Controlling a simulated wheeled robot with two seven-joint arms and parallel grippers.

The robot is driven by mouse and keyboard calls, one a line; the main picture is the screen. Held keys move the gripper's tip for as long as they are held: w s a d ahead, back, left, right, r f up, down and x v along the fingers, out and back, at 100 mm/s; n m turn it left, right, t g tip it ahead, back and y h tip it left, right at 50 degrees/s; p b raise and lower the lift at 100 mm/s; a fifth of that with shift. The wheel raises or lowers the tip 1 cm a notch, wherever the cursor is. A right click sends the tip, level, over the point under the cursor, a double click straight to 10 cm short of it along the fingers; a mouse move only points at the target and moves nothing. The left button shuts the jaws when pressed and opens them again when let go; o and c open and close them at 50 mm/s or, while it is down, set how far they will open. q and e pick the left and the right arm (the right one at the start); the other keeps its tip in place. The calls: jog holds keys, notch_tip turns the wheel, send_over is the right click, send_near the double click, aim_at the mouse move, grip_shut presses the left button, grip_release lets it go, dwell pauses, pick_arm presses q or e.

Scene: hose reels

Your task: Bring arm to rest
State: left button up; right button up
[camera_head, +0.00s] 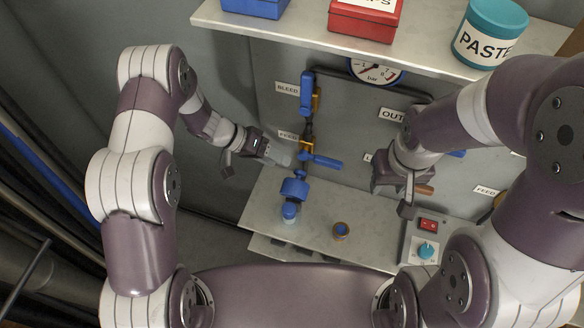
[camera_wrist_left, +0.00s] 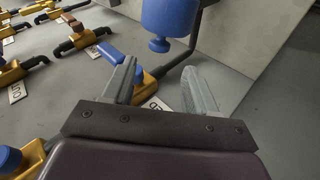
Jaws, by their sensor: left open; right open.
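My left gripper (camera_head: 284,157) is in front of the valve panel, beside the yellow-bodied valve with the blue lever (camera_head: 322,161). In the left wrist view its two grey fingers (camera_wrist_left: 160,88) are spread apart with nothing held between them. A blue lever (camera_wrist_left: 102,50) and a yellow valve body (camera_wrist_left: 145,84) show beyond the fingers. A label there is partly hidden by a finger. My right gripper (camera_head: 404,196) hangs in front of the panel's right part, above the bench. Its fingers are partly hidden, and no held thing shows.
A blue cylinder with a knob (camera_head: 294,188) hangs under the pipe, close to my left gripper. A shelf (camera_head: 310,36) with boxes and a teal paste tub (camera_head: 488,32) juts out above.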

pick_arm(q)
jog(key=v, duration=0.3)
jog(key=shift+r, duration=0.1)
dwell(0.3)
